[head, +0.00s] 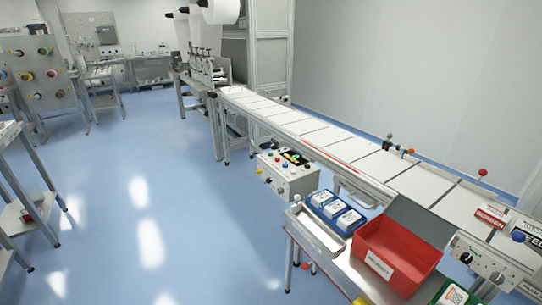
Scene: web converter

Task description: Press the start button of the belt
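The long belt (318,133) runs from the back middle to the front right, with white sections on it. A white control box (293,182) with several small coloured buttons hangs below its near side. A second control panel (492,262) with dark knobs is at the belt's front right end. I cannot tell which button is the start button; labels are too small to read. Neither of my grippers is in view.
A side table (335,272) in front of the belt carries a red bin (398,252) and several blue boxes (337,212). Machines with white rolls (221,10) stand at the belt's far end. The blue floor (150,200) at the left is clear.

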